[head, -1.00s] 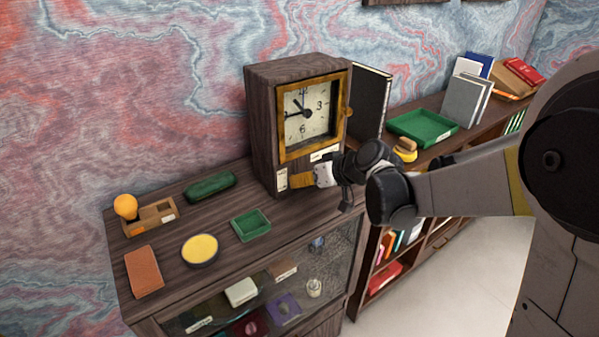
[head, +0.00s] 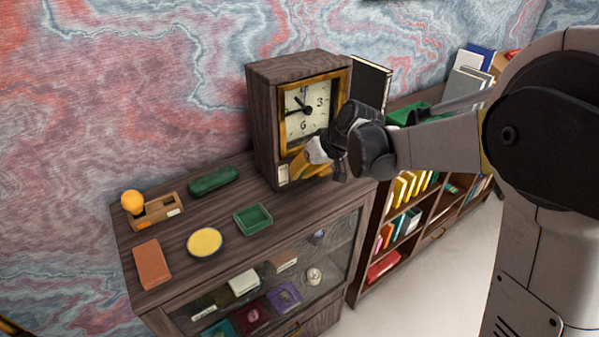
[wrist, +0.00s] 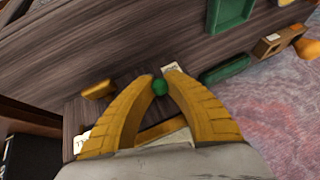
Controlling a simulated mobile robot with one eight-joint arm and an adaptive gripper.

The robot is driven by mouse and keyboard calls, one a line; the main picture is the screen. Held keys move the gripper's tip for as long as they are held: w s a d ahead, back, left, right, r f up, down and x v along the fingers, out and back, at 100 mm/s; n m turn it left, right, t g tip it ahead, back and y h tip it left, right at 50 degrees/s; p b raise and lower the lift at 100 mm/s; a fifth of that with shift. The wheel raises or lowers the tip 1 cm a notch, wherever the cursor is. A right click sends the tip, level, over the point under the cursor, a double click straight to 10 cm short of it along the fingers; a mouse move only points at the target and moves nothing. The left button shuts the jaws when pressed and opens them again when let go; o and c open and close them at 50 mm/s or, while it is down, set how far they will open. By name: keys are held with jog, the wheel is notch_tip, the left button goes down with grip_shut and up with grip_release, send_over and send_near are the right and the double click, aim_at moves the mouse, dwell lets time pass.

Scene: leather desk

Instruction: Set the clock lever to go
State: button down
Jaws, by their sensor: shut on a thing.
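The clock (head: 263,120) is a dark wooden case with a brass-framed dial, standing upright on the wooden cabinet. My gripper (wrist: 160,82) is at the clock's lower front. Its two yellow fingers are shut on a small green knob (wrist: 159,87), which shows between the fingertips in the wrist view; I take it for the lever's knob. In the head view my gripper (head: 298,168) hides the knob and part of the clock's lower front. A small pale label (head: 283,174) shows at the clock's lower left. A label (wrist: 171,67) also shows just beyond the fingertips in the wrist view.
On the cabinet top left of the clock are a green tray (head: 253,218), a green case (head: 213,181), a yellow round dish (head: 204,242), a brown book (head: 152,264) and a wooden holder (head: 160,209) with an orange ball. A bookshelf (head: 425,205) stands to the right.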

jog(key=shift+w+r, duration=0.1)
jog(key=c, duration=1.3)
grip_release()
jog(key=v, duration=1.2)
jog(key=s+d+f+m+t+h+b, duration=0.1)
jog(key=s+d+f+b, duration=0.3)
jog(key=s, duration=0.4)
jog(key=s+d+f+m+t+h+b, duration=0.1)
jog(key=s+d+f+m+h+b, duration=0.1)
jog(key=s+f, duration=0.4)
jog(key=s+d+f+m+h+b, duration=0.2)
jog(key=s+d+f+b, duration=0.3)
jog(key=s, duration=0.4)
jog(key=shift+s+d+f+t+h+b, duration=0.3)
jog(key=shift+d+f+t+h+b, duration=0.15)
jog(key=shift+d, duration=0.4)
